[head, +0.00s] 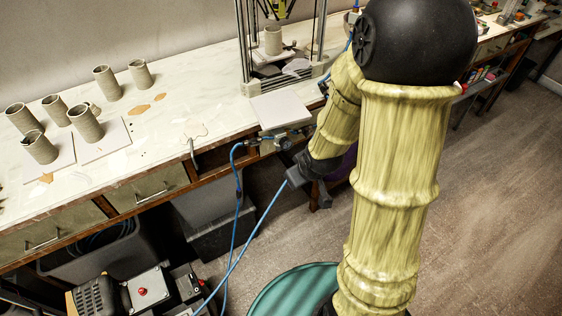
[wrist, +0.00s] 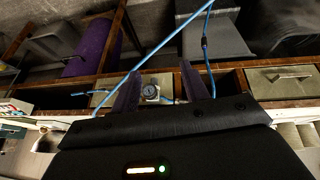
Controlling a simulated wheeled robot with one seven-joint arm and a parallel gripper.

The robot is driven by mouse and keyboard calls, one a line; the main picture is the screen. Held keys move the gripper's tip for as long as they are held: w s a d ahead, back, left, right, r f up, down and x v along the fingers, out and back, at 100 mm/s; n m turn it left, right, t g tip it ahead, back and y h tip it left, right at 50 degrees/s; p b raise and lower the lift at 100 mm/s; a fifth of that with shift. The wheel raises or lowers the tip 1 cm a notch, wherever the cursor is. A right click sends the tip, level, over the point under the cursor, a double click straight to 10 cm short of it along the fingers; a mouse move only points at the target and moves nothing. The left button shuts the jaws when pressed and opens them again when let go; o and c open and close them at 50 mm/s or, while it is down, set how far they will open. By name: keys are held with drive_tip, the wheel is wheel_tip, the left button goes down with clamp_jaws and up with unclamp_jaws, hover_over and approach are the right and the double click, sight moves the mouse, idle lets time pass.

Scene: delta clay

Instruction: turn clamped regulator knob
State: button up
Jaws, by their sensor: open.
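The regulator (wrist: 151,91), with a round gauge face, sits at the bench's front edge in the wrist view. It also shows in the head view as small metal fittings (head: 282,140) below the front of the bench top, with blue hose leading to it. The knob is too small to make out apart from the body. My gripper (wrist: 160,71) is open, and its two dark fingers stand left and right of the regulator in the wrist view. Nothing shows held between them. I cannot tell whether either finger touches it. In the head view my forearm hides part of this area.
Blue hoses (head: 239,195) hang in front of the bench (head: 215,110). A white board (head: 282,109) lies above the regulator, near a clay printer frame (head: 244,50). Several clay cups (head: 85,123) stand at left. Grey bins (head: 205,210) sit below. The floor at right is clear.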

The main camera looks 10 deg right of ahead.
drive_tip(key=w+a+f+n+t+y+b, duration=0.2)
drive_tip(key=w+a+f+t+y+b, duration=0.15)
drive_tip(key=f+b, duration=0.5)
drive_tip(key=w+a+f+n+t+y+b, duration=0.25)
drive_tip(key=f+y+b, duration=0.2)
drive_tip(key=f, duration=0.65)
drive_tip(key=d+f+m+t+h+b, duration=0.1)
drive_tip(key=d+m+t+h+b, duration=0.4)
drive_tip(key=t, duration=0.6)
drive_tip(key=d+m+b, duration=0.2)
drive_tip(key=b, duration=0.1)
drive_tip(key=shift+s+d+f, duration=0.2)
drive_tip(key=shift+d, duration=0.1)
drive_tip(key=shift+w+f+b, duration=0.1)
drive_tip(key=shift+w+b, duration=0.1)
drive_tip(key=shift+b, duration=0.5)
